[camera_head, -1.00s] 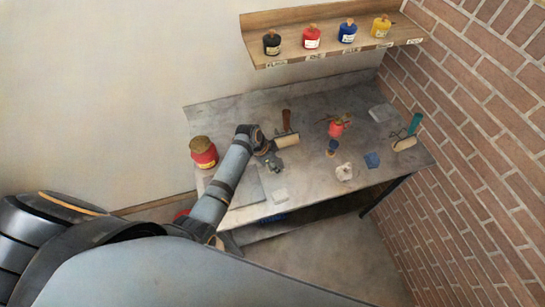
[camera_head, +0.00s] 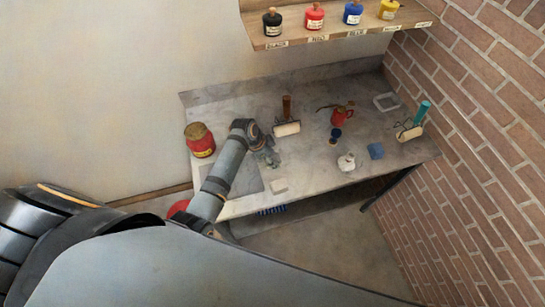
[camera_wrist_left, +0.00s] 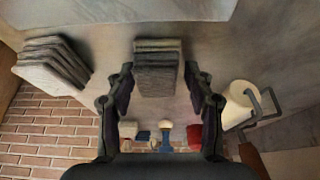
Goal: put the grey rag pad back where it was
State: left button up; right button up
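The grey rag pad (camera_wrist_left: 158,78), a small layered block, sits centred between the fingers of my left gripper (camera_wrist_left: 159,68) in the left wrist view. The fingertips are close beside its two sides; I cannot tell whether they touch or press it. In the head view my left gripper (camera_head: 268,153) is low over the left part of the table, in front of the roller, and the grey pad cannot be made out clearly there. A pale layered pad (camera_wrist_left: 48,68) lies apart to the left in the wrist view; it also shows in the head view (camera_head: 279,186). My right gripper is not in view.
A roller (camera_head: 287,128) lies close behind the gripper. A red-yellow jar (camera_head: 200,140) stands at the left. A red can (camera_head: 342,115), white lump (camera_head: 346,162), blue block (camera_head: 376,151) and second roller (camera_head: 409,133) are further right. A shelf (camera_head: 330,32) hangs above.

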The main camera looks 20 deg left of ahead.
pick_arm(q)
jog(key=shift+o, duration=0.5)
jog(key=shift+w, duration=0.1)
jog(key=shift+d, duration=0.15)
jog(key=shift+r, duration=0.35)
jog(key=b+v, duration=0.1)
jog(key=v, duration=1)
jog(key=shift+r, duration=0.35)
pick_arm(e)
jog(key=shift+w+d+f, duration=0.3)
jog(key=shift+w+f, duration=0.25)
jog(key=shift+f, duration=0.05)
